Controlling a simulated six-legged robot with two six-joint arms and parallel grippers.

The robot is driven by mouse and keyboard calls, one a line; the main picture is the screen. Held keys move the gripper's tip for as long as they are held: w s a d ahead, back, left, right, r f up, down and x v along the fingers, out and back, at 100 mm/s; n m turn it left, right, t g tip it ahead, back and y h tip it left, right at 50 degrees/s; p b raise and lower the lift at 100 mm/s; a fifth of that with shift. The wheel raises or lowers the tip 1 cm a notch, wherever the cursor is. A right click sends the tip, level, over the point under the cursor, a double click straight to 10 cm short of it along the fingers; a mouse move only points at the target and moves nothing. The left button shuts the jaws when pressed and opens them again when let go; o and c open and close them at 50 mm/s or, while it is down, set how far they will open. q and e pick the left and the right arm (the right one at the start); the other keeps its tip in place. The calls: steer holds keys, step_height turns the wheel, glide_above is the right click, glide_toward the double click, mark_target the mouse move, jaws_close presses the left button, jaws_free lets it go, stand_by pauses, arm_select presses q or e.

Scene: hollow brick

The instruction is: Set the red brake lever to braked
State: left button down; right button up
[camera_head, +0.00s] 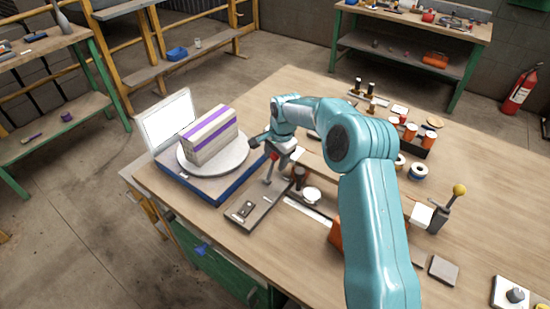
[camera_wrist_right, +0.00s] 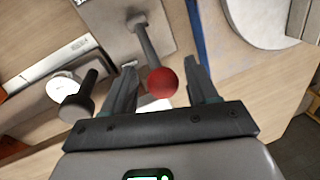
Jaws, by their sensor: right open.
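The brake lever has a red ball knob (camera_wrist_right: 162,82) on a thin grey shaft (camera_wrist_right: 148,42). The shaft rises from a grey base plate (camera_wrist_right: 112,12). In the head view this plate (camera_head: 240,213) lies at the bench's front edge, and the shaft (camera_head: 271,172) stands up from its far end. My right gripper (camera_wrist_right: 160,64) is open, with the knob between its two fingers and a gap visible on each side. In the head view the right gripper (camera_head: 276,149) is over the lever's top and partly hides the knob. My left gripper is out of view.
A striped block (camera_head: 211,134) sits on a round turntable (camera_head: 186,162) left of the lever, with a white panel (camera_head: 166,121) behind it. A dark-knobbed post (camera_wrist_right: 78,104) stands close beside the gripper. A yellow-knobbed lever (camera_head: 459,190) stands right of my arm.

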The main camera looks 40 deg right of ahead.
steer(key=shift+w+f, duration=0.35)
steer(key=shift+f, duration=0.55)
steer(key=shift+s, duration=0.1)
jaws_close()
steer(key=a+h+b, duration=0.1)
steer(key=h+b, duration=0.1)
steer(key=b, duration=0.5)
steer(key=a+t+h+b, duration=0.1)
steer(key=a+h+b, duration=0.1)
steer(key=b, duration=0.6)
steer(key=s+a+t+h+b, duration=0.1)
steer(key=h+b, duration=0.1)
steer(key=b, duration=0.6)
steer(key=shift+a+n+h, duration=0.15)
steer(key=shift+n+h, duration=0.15)
steer(key=h+b, duration=0.1)
steer(key=b, duration=0.2)
steer(key=a+t+h+b, duration=0.1)
steer(key=b, duration=0.3)
steer(key=a+h+b, duration=0.1)
steer(key=h+b, duration=0.1)
steer(key=b, duration=0.2)
steer(key=shift+s+a+r+n+t, duration=0.25)
steer(key=shift+s+r+n+t, duration=0.05)
steer(key=shift+s+r, duration=0.1)
steer(key=shift+a+h+b, duration=0.2)
steer(key=shift+h+b, duration=0.2)
steer(key=shift+b, duration=0.35)
steer(key=shift+r, duration=0.1)
